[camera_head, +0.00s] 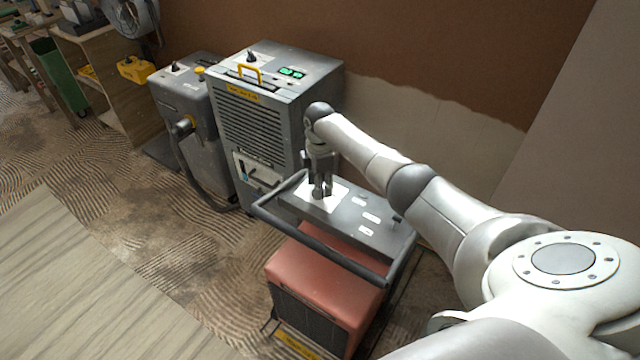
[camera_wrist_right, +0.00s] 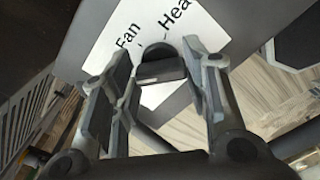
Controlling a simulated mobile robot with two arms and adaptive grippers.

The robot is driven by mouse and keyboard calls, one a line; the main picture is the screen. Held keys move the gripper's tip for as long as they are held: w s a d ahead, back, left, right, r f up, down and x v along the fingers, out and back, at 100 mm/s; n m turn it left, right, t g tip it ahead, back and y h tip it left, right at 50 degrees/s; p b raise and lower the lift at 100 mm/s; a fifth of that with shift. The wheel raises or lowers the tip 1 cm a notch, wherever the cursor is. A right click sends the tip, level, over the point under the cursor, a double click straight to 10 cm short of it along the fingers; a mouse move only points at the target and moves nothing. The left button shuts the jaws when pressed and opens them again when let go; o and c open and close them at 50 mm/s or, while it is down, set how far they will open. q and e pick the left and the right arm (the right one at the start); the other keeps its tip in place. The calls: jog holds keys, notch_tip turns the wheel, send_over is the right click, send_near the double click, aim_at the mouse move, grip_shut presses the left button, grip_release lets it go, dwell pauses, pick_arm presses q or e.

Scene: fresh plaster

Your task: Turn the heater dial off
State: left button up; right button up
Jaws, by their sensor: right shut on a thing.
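The heater (camera_head: 315,277) has a red body, a grey top panel (camera_head: 355,221) and a dark bar handle around it. A white label (camera_head: 337,191) lies on the panel; in the wrist view this label (camera_wrist_right: 112,27) reads "Fan" and "Hea", the rest cut off. The dark heater dial (camera_wrist_right: 160,68) stands on the label between my right gripper's fingers. My right gripper (camera_head: 320,192) points down onto the panel and is shut on the dial, hiding most of it in the head view. Which setting the dial points to cannot be told. My left gripper is not in view.
A grey dehumidifier-like machine (camera_head: 262,123) with a yellow handle stands behind the heater, with a smaller grey machine (camera_head: 190,105) and hose beside it. The bar handle (camera_head: 322,251) rises around the panel's near side. Patterned floor (camera_head: 130,215) is clear at left.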

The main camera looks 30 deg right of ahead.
jog(key=shift+n, duration=0.8)
jog(key=o, duration=1)
jog(key=shift+r, duration=0.1)
notch_tip(320, 180, up, 12)
jog(key=shift+f, duration=0.1)
dwell(0.3)
